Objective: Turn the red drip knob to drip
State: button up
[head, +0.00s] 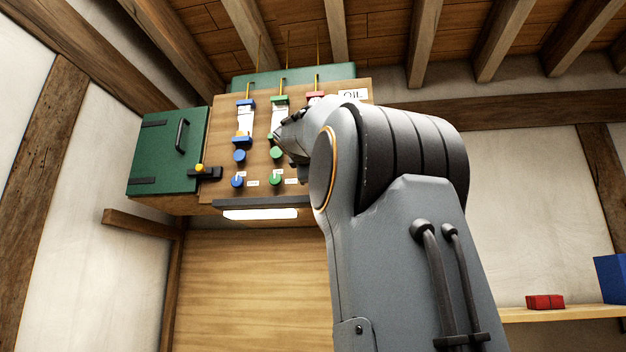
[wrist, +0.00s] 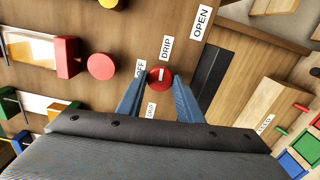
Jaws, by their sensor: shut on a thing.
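The red drip knob (wrist: 160,78) shows in the wrist view between the two blue fingers of my gripper (wrist: 160,82). The gripper is shut on it. A short white mark on the knob's face points roughly up the picture, toward the DRIP label (wrist: 166,48). The OFF label (wrist: 140,68) is at the left, partly covered by a finger, and the OPEN label (wrist: 201,22) is at the upper right. In the head view my arm hides the red drip knob and most of my gripper.
The oil panel (head: 222,150) also holds blue knobs (head: 238,181) and green knobs (head: 275,179). A larger round red knob (wrist: 102,66) is near the held knob. A green cabinet door (head: 160,160) is at the left, and a light strip (head: 260,214) is below the panel.

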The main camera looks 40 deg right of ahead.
jog(key=shift+m, duration=0.7)
jog(key=o, duration=1)
jog(key=shift+o, duration=0.2)
jog(key=b+v, duration=0.3)
jog(key=v, duration=0.5)
jog(key=shift+d, duration=0.1)
